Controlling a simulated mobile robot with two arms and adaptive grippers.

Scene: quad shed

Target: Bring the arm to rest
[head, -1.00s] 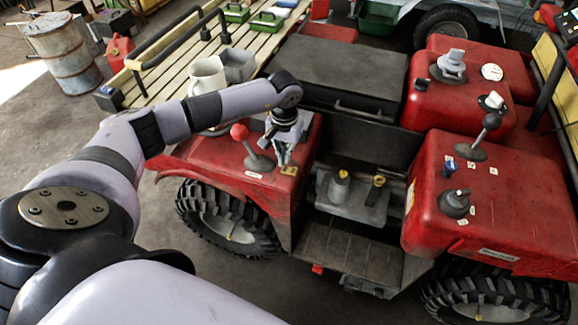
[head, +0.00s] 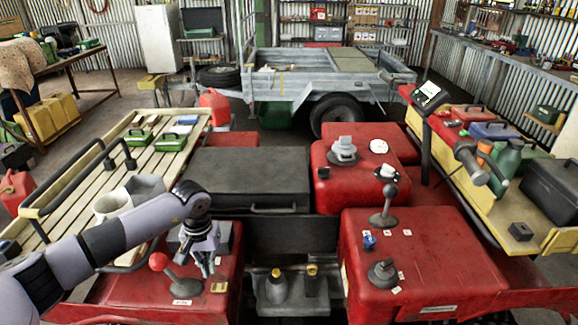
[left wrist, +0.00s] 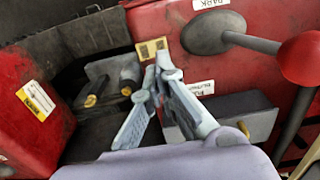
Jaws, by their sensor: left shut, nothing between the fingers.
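My left arm (head: 105,243) reaches in from the left, over the red quad's left front panel (head: 222,258). My left gripper (head: 208,268) points down over this panel, just right of the red-knobbed lever (head: 175,276), and is shut and empty. The left wrist view shows its closed fingers (left wrist: 158,72) near a small yellow plate (left wrist: 152,48), with the lever's red knob (left wrist: 302,58) at upper right. I cannot tell whether the fingertips touch the panel. My right gripper is not in view.
A black box lid (head: 250,165) lies behind the gripper. A white mug (head: 112,205) stands on the slatted rack near my forearm. Right of the centre gap, another red panel (head: 420,245) carries a grey lever (head: 384,205) and knobs. A trailer (head: 300,88) stands behind.

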